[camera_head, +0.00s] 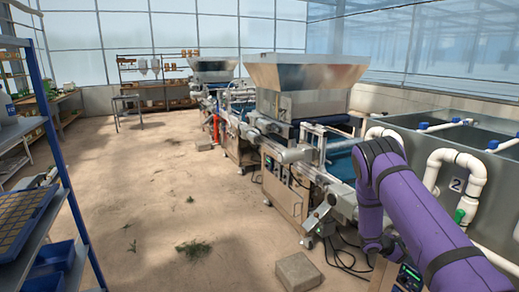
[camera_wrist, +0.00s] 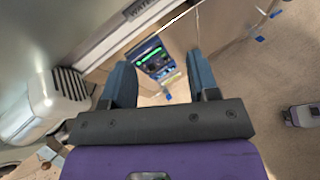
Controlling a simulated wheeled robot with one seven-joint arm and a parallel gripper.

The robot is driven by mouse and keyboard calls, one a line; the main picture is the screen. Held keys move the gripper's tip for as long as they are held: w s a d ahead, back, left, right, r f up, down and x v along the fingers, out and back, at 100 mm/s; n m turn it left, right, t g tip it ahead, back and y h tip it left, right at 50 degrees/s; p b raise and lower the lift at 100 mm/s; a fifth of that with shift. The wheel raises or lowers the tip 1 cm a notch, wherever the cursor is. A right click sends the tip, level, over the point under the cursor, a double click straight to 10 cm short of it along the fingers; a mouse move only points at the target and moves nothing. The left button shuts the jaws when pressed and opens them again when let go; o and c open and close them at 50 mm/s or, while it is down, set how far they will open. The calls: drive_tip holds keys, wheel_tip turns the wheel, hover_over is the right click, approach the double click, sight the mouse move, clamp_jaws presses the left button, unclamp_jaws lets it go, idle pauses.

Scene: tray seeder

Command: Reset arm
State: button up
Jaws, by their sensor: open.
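My purple arm (camera_head: 410,205) reaches in from the lower right in the head view and bends down beside the seeder machine. My gripper (camera_wrist: 160,75) shows in the wrist view with two blue-grey fingers spread apart and nothing between them. Beyond the fingers is a control panel with a lit green screen (camera_wrist: 155,62) on a beige cabinet. The tray seeder (camera_head: 305,90), with a large metal hopper, stands left of my arm. In the head view my gripper is hidden behind the arm and machine.
A blue-framed shelf (camera_head: 62,150) with trays stands at the left. Grey tanks with white pipes (camera_head: 455,165) line the right. A concrete block (camera_head: 297,271) lies on the floor, with loose cables beside the machine. The floor (camera_head: 150,200) at centre-left is mostly clear, with plant scraps.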

drive_tip(key=s+a+r+m+y, duration=0.2)
drive_tip(key=s+a+r+m, duration=0.2)
drive_tip(key=r, duration=0.8)
drive_tip(key=s+a+r+m+y, duration=0.2)
drive_tip(key=s+a+r+m, duration=0.15)
drive_tip(key=r, duration=0.85)
drive_tip(key=s+a+r+m+y, duration=0.2)
drive_tip(key=s+a+r+m, duration=0.25)
drive_tip(key=r, duration=0.85)
drive_tip(key=s+a+r+m+t+y, duration=0.1)
drive_tip(key=s+a+r, duration=0.3)
drive_tip(key=s, duration=0.5)
drive_tip(key=s+a+r+m+t+y, duration=0.2)
drive_tip(key=s+a+r+y, duration=0.1)
drive_tip(key=s+a, duration=0.4)
drive_tip(key=s+a+r+m+t+y, duration=0.1)
drive_tip(key=s+a+r, duration=0.4)
drive_tip(key=s, duration=0.6)
drive_tip(key=shift+s+a+r+t+y, duration=0.3)
drive_tip(key=shift+t+y, duration=0.2)
drive_tip(key=shift+y, duration=0.5)
